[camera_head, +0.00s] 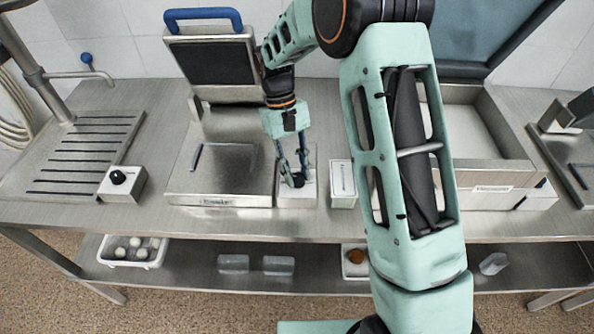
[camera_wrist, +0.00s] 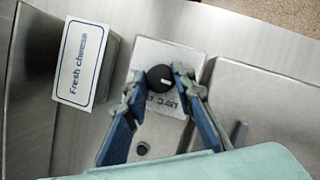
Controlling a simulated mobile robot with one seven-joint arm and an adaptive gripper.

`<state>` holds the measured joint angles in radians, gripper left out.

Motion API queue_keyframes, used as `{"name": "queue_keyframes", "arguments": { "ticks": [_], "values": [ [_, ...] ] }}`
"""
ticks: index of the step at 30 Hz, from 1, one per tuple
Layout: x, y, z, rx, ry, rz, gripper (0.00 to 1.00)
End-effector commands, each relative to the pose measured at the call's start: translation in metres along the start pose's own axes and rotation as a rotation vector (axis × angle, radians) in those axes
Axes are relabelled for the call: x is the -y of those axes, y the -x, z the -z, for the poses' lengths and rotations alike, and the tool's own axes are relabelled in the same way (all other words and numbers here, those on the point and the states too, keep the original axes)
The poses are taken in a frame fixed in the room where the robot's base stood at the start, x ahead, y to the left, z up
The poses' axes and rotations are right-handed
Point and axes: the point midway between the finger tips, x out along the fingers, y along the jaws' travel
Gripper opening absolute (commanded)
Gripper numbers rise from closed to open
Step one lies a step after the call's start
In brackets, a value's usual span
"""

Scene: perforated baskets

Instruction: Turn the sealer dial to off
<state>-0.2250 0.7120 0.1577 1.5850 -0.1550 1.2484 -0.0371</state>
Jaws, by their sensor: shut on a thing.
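The sealer dial (camera_wrist: 160,78) is a round black knob with a pale mark, on a light panel (camera_wrist: 172,52). A small label with writing lies beside it, partly hidden and too blurred to read. My gripper (camera_wrist: 159,79) has one blue-grey finger on each side of the dial and is shut on it. In the head view my gripper (camera_head: 294,180) reaches down to the panel's front part and mostly hides the dial. The steel machine (camera_head: 218,185) beside the panel has its lid raised, with a blue handle (camera_head: 203,14) on top.
A "Fresh cheese" box (camera_wrist: 85,62) stands close beside the panel; it also shows in the head view (camera_head: 343,183). A control box (camera_head: 122,184) with a black knob is at left. A large open steel case (camera_head: 490,187) stands at right. Containers sit on the lower shelf (camera_head: 200,283).

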Motion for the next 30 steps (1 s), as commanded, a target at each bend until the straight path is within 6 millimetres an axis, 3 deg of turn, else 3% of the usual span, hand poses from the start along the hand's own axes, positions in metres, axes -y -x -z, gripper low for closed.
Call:
{"name": "queue_keyframes", "arguments": {
  "ticks": [22, 23, 27, 30],
  "values": [
    [0.0004, 0.001, 0.0004, -0.003, 0.085, -0.036, 0.0],
    [0.0004, 0.001, 0.0005, -0.003, 0.085, -0.036, 0.25],
    [0.0004, 0.0008, 0.0003, -0.002, 0.084, -0.036, 0.4],
    [0.0005, 0.0005, 0.0002, -0.002, 0.084, -0.035, 0.42]
  ]
}}
